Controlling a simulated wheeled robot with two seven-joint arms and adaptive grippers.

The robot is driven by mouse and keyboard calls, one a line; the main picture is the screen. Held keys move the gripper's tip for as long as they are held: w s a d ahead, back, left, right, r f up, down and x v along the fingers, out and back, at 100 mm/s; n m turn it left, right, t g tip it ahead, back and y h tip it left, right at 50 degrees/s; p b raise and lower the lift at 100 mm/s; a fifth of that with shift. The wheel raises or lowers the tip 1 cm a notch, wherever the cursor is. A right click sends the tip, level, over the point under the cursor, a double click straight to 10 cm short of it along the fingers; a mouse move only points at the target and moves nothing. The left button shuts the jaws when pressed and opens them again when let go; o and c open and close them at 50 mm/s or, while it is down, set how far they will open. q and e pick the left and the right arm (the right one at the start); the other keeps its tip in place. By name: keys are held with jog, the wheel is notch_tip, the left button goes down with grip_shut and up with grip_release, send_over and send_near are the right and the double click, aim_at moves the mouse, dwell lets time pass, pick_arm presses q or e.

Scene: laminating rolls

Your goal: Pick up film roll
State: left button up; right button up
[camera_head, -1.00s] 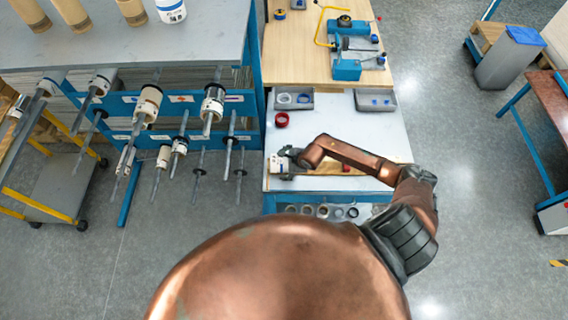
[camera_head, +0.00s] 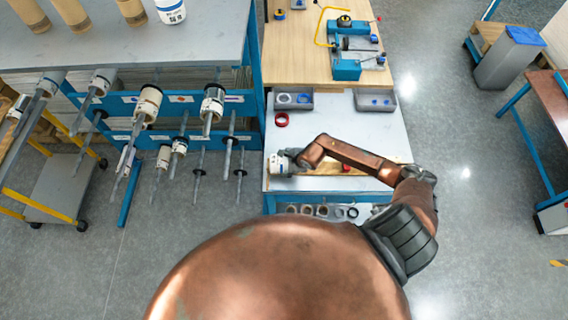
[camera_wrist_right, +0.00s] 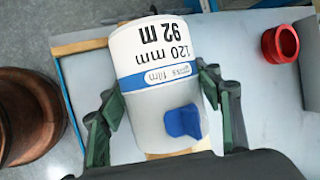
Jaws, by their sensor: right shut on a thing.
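The film roll (camera_wrist_right: 158,65) is white with a blue band and reads "120 mm 92 m" and "gloss film", upside down in the right wrist view. A blue tab sits on its near part. My right gripper (camera_wrist_right: 165,115) has one finger on each side of the roll and is shut on it. In the head view the roll (camera_head: 277,163) is at the left edge of the white-topped table (camera_head: 350,120), with my right gripper (camera_head: 290,158) at its right side. Whether the roll touches the table is hard to tell. My left gripper is not in view.
A red ring (camera_head: 281,119) lies on the table, also in the wrist view (camera_wrist_right: 280,44). Grey trays (camera_head: 375,100) stand at the table's back. A rack (camera_head: 190,105) with rolls on spindles is at left. A wooden board (camera_head: 330,169) lies beside the gripper.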

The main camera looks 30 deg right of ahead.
aim_at(284, 160)
jog(key=shift+s+a, duration=0.1)
jog(key=shift+s, duration=0.05)
jog(key=shift+r+p, duration=0.15)
jog(key=shift+p, duration=0.2)
jog(key=shift+r, duration=0.4)
notch_tip(284, 160, up, 3)
jog(key=shift+f, duration=0.2)
jog(key=s+a+r+b, duration=0.3)
jog(key=s+a+r, duration=0.4)
jog(key=s+r, duration=0.2)
jog(key=s, duration=0.2)
jog(key=shift+s+a+r, duration=0.25)
jog(key=shift+s+r, duration=0.05)
jog(key=shift+r, duration=0.1)
jog(key=shift+f+b, duration=0.15)
jog(key=shift+b, duration=0.15)
